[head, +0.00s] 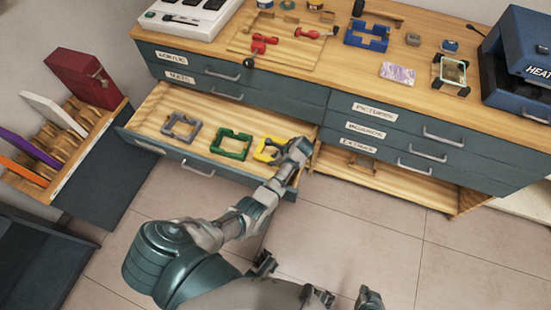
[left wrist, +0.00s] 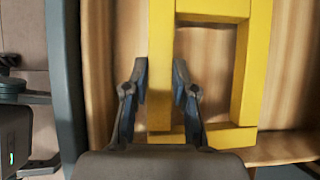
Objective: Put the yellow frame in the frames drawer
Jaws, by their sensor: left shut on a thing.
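The yellow frame (head: 264,151) is at the right end of an open wooden-floored drawer (head: 160,104), beside a green frame (head: 233,144) and a grey frame (head: 181,126). My left gripper (head: 286,152) is shut on the yellow frame's near bar. In the left wrist view the fingers (left wrist: 159,92) sit on either side of one bar of the yellow frame (left wrist: 248,70), with wood below it. I cannot tell whether the frame touches the drawer floor. The drawer's own label is too oblique to read. My right gripper (head: 345,298) is at the bottom edge, partly cut off, its tips apart.
The cabinet top (head: 330,62) carries tools, a blue frame (head: 367,36) and a blue heat press (head: 520,60). A rack of coloured panels (head: 60,150) stands left. The tiled floor in front is clear.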

